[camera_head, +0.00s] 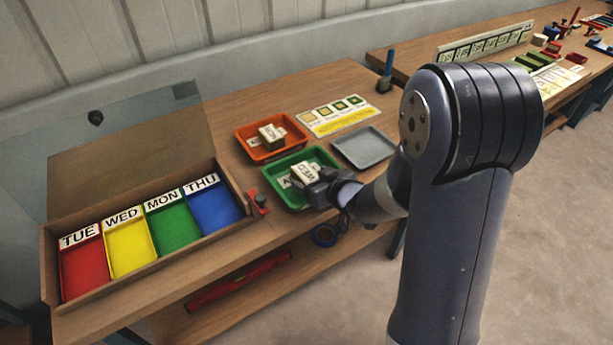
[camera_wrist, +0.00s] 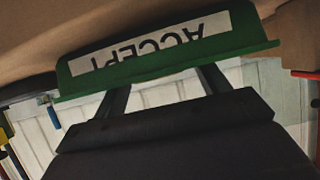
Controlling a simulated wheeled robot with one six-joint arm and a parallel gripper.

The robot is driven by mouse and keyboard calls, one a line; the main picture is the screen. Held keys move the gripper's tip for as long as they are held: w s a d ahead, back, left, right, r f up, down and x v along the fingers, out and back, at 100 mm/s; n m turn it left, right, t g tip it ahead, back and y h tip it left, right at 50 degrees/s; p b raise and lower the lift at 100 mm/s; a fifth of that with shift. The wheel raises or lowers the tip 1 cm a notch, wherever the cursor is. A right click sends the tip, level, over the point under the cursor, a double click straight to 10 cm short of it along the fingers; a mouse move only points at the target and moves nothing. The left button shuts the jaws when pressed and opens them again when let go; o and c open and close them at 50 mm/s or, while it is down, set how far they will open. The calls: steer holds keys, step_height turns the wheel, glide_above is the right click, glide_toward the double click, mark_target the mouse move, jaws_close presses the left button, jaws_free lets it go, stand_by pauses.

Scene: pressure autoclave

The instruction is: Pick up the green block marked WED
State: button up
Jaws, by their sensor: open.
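A small block (camera_head: 304,172) with a pale, lettered top sits at the green tray (camera_head: 325,155), right at my gripper (camera_head: 325,187). Its lettering is too small to read surely, and I cannot tell its side colour or whether it is the WED block. A second block (camera_head: 271,134) with a pale lettered face lies in the orange tray (camera_head: 253,131). My gripper is open at the green tray's near edge. In the wrist view its dark fingers (camera_wrist: 165,92) stand apart, against a green surface with an upside-down ACCEPT label (camera_wrist: 150,45). No block shows clearly between them.
A wooden box (camera_head: 160,262) at the left has red, yellow, green and blue compartments labelled TUE, WED, MON and THU, with a clear panel behind. An empty grey tray (camera_head: 364,148) lies right of the green one. A printed card (camera_head: 341,115) lies behind the trays.

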mark_target(310, 177)
steer(key=shift+x, duration=1.95)
steer(key=shift+r, duration=0.1)
steer(key=c, duration=1.1)
